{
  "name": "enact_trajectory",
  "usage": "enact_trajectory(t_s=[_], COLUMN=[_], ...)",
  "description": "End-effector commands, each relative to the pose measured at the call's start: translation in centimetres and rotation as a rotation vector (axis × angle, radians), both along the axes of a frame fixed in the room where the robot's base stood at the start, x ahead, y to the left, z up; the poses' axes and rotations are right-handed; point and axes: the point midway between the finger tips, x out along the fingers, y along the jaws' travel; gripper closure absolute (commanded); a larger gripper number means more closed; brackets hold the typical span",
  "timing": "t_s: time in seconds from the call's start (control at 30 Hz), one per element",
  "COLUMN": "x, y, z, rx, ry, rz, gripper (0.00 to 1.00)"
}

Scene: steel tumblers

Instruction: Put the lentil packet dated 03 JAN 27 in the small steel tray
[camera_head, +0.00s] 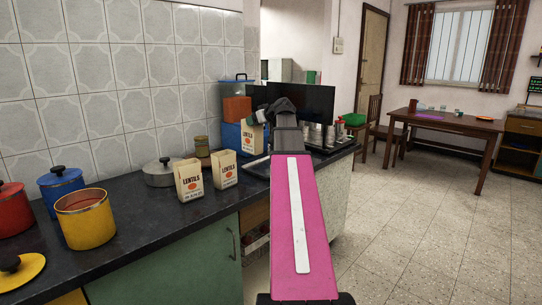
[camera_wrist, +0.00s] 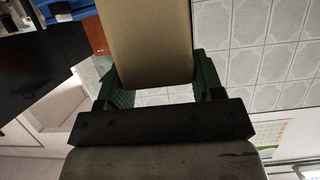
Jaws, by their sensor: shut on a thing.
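Three cream packets printed LENTILS show in the head view. Two stand upright on the dark counter: a near packet (camera_head: 188,181) and one to its right (camera_head: 224,169). A third packet (camera_head: 251,138) is farther back, beside the dark end of my arm. In the wrist view my gripper (camera_wrist: 158,86) is shut on a plain brown packet face (camera_wrist: 147,40), with a green-padded finger on each side. The printed dates are too small to read. A pale, flat metal edge (camera_head: 258,166) below the third packet may be the small steel tray; my arm partly hides it.
A lidded steel pot (camera_head: 158,172), a yellow pot (camera_head: 85,218), a blue pot (camera_head: 61,187) and a red pot (camera_head: 12,210) stand on the counter's left. Steel tumblers (camera_head: 318,135) stand at the right end. A blue container (camera_head: 230,135) and tiled wall are behind the packets.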

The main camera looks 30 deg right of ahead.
Motion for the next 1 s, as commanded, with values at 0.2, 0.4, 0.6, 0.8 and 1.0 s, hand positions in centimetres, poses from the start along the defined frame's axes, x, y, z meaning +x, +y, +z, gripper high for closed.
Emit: enact_trajectory(t_s=[0.2,0.4,0.6,0.8,1.0], x=[1.3,2.4,3.1,3.1,3.0], y=[-3.9,-7.7,-10.2,-10.8,-10.7], z=[-2.3,-4.6,-6.3,-7.1,-9.5], rx=[0.002,0.002,0.001,0.001,0.001], ry=[0.002,0.001,0.000,0.000,0.002], rz=[-0.002,-0.002,-0.002,0.000,-0.001], gripper=[0.93,0.93,0.93,0.93,0.93])
